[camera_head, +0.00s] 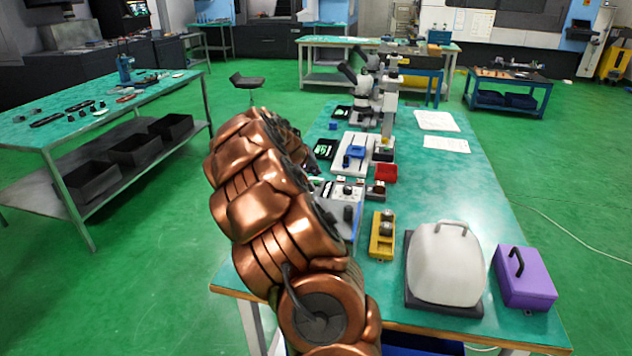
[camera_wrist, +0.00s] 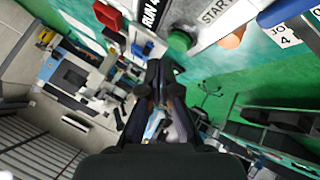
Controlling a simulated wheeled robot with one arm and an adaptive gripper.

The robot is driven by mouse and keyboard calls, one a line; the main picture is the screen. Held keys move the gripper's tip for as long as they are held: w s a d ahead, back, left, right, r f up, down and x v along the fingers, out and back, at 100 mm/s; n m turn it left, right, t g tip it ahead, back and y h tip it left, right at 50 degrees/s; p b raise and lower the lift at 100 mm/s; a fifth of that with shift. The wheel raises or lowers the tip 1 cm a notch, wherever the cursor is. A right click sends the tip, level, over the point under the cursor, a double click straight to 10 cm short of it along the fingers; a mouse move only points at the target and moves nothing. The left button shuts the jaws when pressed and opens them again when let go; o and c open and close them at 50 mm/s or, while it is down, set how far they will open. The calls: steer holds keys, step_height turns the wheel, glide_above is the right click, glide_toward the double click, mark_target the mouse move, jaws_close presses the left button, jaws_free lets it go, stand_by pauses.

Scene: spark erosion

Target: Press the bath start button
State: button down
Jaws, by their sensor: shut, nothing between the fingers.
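In the wrist view a round green button (camera_wrist: 180,42) sits on a pale panel beside a label reading START (camera_wrist: 214,12). My gripper (camera_wrist: 164,68) is shut and empty, its fingertips just below the green button in the picture. I cannot tell whether they touch it. A label reading RUN 4 (camera_wrist: 150,14) is to the left of the button. An orange round part (camera_wrist: 232,40) is to its right. In the head view my copper arm hides the gripper and part of the pale control panel (camera_head: 346,190) on the teal bench.
A red bin (camera_head: 385,172), a yellow fixture (camera_head: 382,236), a white domed cover (camera_head: 444,262) and a purple box (camera_head: 524,276) stand on the bench (camera_head: 465,190). A microscope (camera_head: 386,95) stands farther back. A JOB 4 card (camera_wrist: 284,38) is near the panel.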

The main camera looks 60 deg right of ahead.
steer(key=shift+r+p, duration=0.4)
steer(key=shift+r, duration=1.85)
steer(key=s+a+r+n+y+p, duration=0.1)
steer(key=s+a+y, duration=0.15)
steer(key=a, duration=1.25)
steer(key=s+a+r+n+y, duration=0.15)
steer(key=s+a, duration=0.25)
steer(key=a, duration=1.2)
steer(key=s+a+f+n+g+y, duration=0.1)
steer(key=s+a+f+n+y, duration=0.1)
steer(key=s+a, duration=0.8)
steer(key=s+a+f+n+g+y+p, duration=0.1)
steer(key=s+a+f+n+y, duration=0.2)
steer(key=s+a, duration=0.6)
steer(key=a+n, duration=0.1)
steer(key=a, duration=0.5)
steer(key=shift+s, duration=0.35)
